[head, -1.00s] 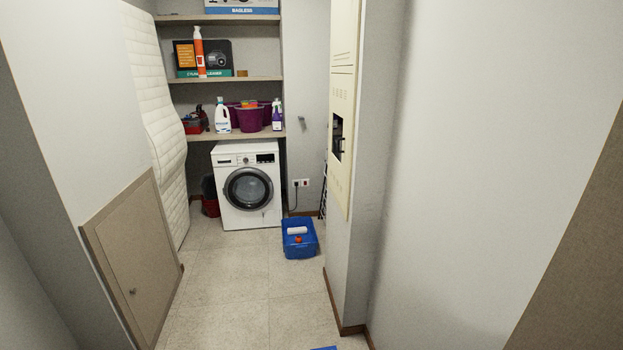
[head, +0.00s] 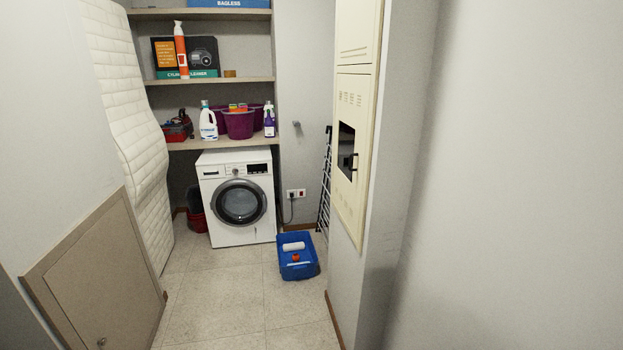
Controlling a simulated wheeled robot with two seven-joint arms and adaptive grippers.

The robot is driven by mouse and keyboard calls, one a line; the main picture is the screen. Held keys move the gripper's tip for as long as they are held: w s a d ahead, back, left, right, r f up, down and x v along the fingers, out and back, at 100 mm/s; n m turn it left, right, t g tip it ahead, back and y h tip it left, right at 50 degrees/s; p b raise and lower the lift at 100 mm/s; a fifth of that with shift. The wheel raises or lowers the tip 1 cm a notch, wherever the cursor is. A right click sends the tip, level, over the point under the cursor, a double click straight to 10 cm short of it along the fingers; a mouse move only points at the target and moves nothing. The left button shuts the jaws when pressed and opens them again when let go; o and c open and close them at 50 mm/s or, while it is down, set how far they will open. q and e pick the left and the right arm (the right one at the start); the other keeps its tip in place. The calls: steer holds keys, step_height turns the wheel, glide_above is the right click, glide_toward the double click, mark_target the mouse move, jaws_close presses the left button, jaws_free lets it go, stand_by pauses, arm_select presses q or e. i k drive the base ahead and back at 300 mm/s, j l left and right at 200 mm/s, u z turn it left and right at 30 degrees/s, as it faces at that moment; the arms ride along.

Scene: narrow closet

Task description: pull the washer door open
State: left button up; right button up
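The white washer (head: 236,197) stands on the floor at the far end of the closet, below the lowest shelf. Its round door (head: 239,203), dark glass in a grey ring, faces me and looks shut. Neither of my grippers shows in the head view.
A blue tub (head: 297,262) with a white roller sits on the floor right of the washer's front. Red buckets (head: 196,213) stand left of it. A white mattress (head: 131,130) leans on the left wall. A cream cabinet (head: 353,150) narrows the right side. The tiled floor (head: 215,300) ahead is clear.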

mark_target(248, 186)
steer(key=i+j, duration=0.95)
steer(key=i+l+z, duration=0.05)
steer(key=i, duration=0.05)
